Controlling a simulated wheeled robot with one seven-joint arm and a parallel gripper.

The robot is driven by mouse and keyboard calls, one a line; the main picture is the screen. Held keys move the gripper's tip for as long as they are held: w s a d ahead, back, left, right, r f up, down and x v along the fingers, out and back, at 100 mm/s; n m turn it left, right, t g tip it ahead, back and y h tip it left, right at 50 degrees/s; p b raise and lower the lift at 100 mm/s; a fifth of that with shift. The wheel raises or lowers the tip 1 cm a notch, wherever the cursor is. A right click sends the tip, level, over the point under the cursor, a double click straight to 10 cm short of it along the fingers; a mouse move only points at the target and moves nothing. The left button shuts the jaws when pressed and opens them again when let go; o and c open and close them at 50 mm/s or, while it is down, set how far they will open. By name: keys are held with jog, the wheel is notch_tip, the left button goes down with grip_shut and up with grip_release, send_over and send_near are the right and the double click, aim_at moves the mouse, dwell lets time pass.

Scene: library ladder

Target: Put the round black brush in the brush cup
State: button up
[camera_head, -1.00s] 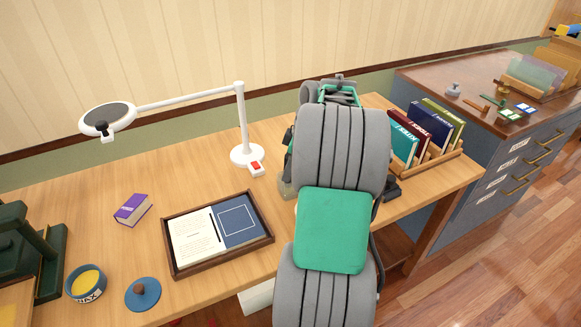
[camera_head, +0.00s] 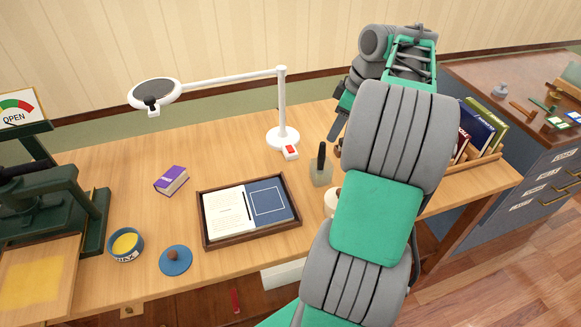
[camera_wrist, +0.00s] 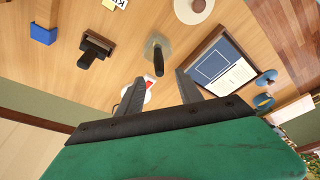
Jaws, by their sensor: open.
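A clear-sided cup (camera_head: 320,175) stands on the desk right of the framed book, with a dark handle (camera_head: 321,155) upright in it. In the wrist view the cup (camera_wrist: 158,45) and the handle (camera_wrist: 160,58) are just beyond my fingertips. I cannot tell whether this handle is the round black brush. A black-handled tool with a brown block (camera_wrist: 95,47) lies left of the cup in the wrist view; my arm hides it in the head view. My gripper (camera_wrist: 157,88) is open and empty, above the desk and apart from the cup.
A white magnifier lamp (camera_head: 283,130) stands behind the cup. A framed tray (camera_head: 250,210) holds an open book. A purple book (camera_head: 171,180), a wax tin (camera_head: 125,244) and a green press (camera_head: 50,205) are left. A book rack (camera_head: 475,160) is right.

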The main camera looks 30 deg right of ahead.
jog(key=a+f+m, duration=0.2)
jog(key=a+m, duration=0.2)
jog(key=a, duration=2.2)
jog(key=s+a+f+m+h, duration=0.1)
jog(key=s+a+f+m, duration=0.1)
jog(key=s+a+f, duration=0.3)
jog(key=s+a, duration=0.1)
jog(key=s, duration=0.2)
jog(key=shift+a+f+h, duration=0.3)
jog(key=shift+f, duration=0.05)
